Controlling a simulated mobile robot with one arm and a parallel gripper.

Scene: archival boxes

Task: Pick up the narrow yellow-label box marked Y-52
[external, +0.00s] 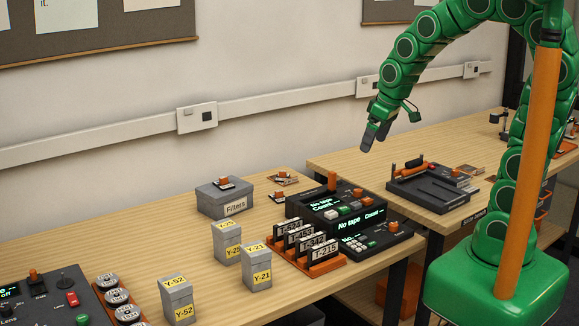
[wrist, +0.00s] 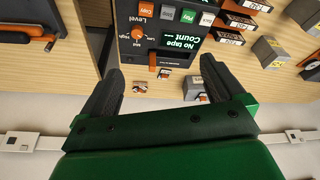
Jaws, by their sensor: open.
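The narrow grey box marked Y-52 (external: 176,301) stands upright at the front of the near table in the external view, with yellow labels on its top and front. Two similar narrow boxes stand behind it to the right: one marked Y-21 (external: 257,267) and one whose label looks like Y-25 (external: 227,243). My gripper (external: 374,138) is high above the back of the tables, well to the right of Y-52 and apart from it. In the wrist view my gripper (wrist: 160,84) is open with nothing between its fingers. I cannot pick out Y-52 there.
A grey Filters box (external: 226,200) sits behind the narrow boxes. An orange rack of T-labelled holders (external: 322,268) and a black tape console (external: 350,208) stand to their right. A dark lens panel (external: 60,306) lies left of Y-52.

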